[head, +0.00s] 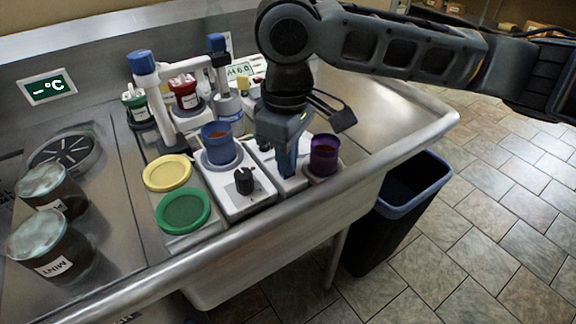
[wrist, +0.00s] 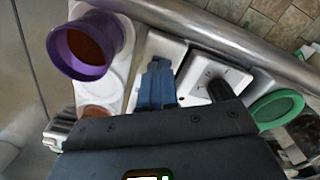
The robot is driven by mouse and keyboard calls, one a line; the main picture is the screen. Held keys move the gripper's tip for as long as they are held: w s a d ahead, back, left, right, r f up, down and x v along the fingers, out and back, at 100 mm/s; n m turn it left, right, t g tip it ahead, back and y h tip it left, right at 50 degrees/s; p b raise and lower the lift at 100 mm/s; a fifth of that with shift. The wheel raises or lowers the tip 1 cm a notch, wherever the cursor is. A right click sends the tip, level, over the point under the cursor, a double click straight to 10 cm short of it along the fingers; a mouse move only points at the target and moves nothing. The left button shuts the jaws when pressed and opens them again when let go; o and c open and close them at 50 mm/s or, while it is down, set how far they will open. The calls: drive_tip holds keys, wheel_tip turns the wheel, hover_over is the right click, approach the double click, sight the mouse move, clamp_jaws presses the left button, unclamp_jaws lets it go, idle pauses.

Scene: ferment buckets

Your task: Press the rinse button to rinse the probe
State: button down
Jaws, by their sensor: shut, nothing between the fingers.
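My gripper (head: 288,172) points down with its blue fingers together and nothing between them. The fingertips are over a narrow white box (head: 293,184), between the black-knobbed unit and the purple cup. In the wrist view the shut fingers (wrist: 157,78) reach over the same white box (wrist: 166,48). I cannot tell whether the tips touch it. No rinse button is clearly visible; the fingers cover part of the box top. I cannot make out the probe for certain.
A purple cup (head: 323,155) stands close right of my gripper. A black knob (head: 243,180) and a blue cup (head: 217,145) are left of it. Yellow (head: 167,173) and green (head: 183,211) discs lie further left, near two lidded jars (head: 51,245). A bin (head: 405,205) stands below the counter.

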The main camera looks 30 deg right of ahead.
drive_tip(key=shift+r+p, duration=2.65)
drive_tip(key=shift+r, duration=0.35)
